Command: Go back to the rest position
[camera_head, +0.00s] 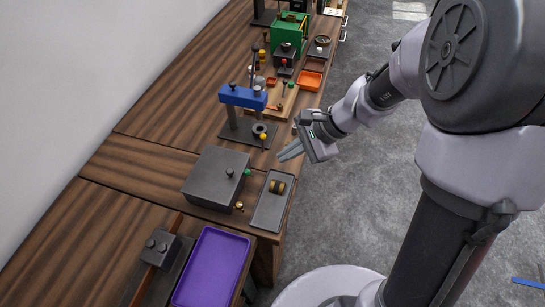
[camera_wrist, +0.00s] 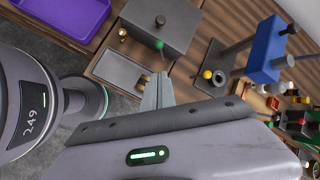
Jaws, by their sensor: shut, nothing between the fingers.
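My gripper (camera_head: 290,152) is shut and empty. In the head view it hangs over the front edge of the bench, between the blue press and the grey tray. In the wrist view its closed fingers (camera_wrist: 157,90) point toward the grey box (camera_wrist: 160,22) and the grey tray (camera_wrist: 118,70). The fingers look apart from everything on the bench, and the gap below them cannot be judged exactly.
The blue press (camera_head: 243,97) stands behind my gripper. A dark grey box (camera_head: 213,176) with knobs and a grey tray (camera_head: 268,212) with a brass spool (camera_head: 277,187) lie nearby. A purple tray (camera_head: 212,268) is at the front.

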